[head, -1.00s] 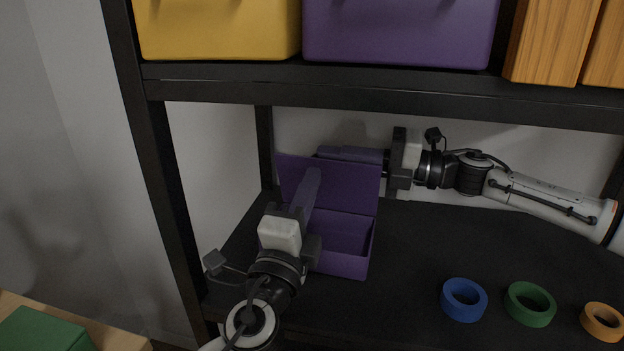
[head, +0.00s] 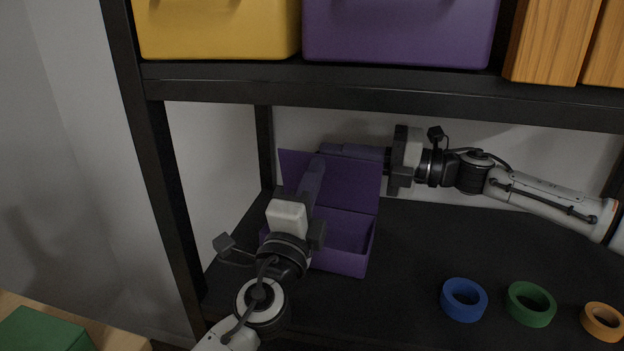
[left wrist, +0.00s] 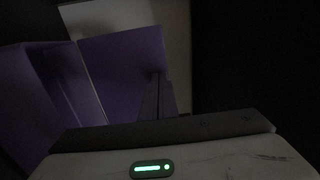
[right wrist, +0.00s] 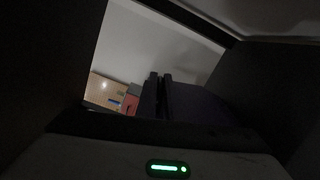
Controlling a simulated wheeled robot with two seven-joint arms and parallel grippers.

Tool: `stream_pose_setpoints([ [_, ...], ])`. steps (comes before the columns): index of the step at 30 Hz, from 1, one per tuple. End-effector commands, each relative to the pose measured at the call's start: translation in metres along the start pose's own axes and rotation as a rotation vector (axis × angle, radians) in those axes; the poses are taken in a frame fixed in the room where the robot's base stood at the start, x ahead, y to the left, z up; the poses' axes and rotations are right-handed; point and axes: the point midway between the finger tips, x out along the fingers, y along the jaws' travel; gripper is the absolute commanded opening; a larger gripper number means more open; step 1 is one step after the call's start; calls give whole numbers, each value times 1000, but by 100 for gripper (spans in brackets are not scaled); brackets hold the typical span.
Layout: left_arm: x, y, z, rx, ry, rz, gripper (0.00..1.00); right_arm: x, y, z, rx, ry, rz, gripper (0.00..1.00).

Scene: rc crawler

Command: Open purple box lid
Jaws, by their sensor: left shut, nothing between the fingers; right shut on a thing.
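The purple box (head: 340,262) stands on the lower black shelf with its lid (head: 348,190) raised and its inside showing. My left gripper (head: 318,160) is shut and empty, its fingers in front of the raised lid's inner face; whether they touch it is unclear. The left wrist view shows these fingers (left wrist: 158,92) against the lid (left wrist: 125,60). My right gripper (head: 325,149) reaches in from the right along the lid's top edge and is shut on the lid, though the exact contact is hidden. The right wrist view shows its fingers (right wrist: 158,92) close together.
Blue (head: 464,299), green (head: 530,304) and orange (head: 603,321) rings lie on the shelf's right front. The upper shelf beam (head: 400,100) runs above the arms, with yellow (head: 220,30) and purple (head: 400,35) bins on it. A black post (head: 160,190) stands at left.

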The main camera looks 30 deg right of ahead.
Motion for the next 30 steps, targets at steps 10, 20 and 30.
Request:
stream_pose_setpoints([
  [10, 1, -2, 1, 0, -3, -3, 0, 3, 1, -13, 4, 36, 7, 26],
  [20, 1, -2, 1, 0, -2, -2, 0, -3, -1, -11, 5, 29, 3, 26],
  [30, 1, -2, 1, 0, -2, -2, 0, -19, -2, -10, 6, 29, 0, 26],
])
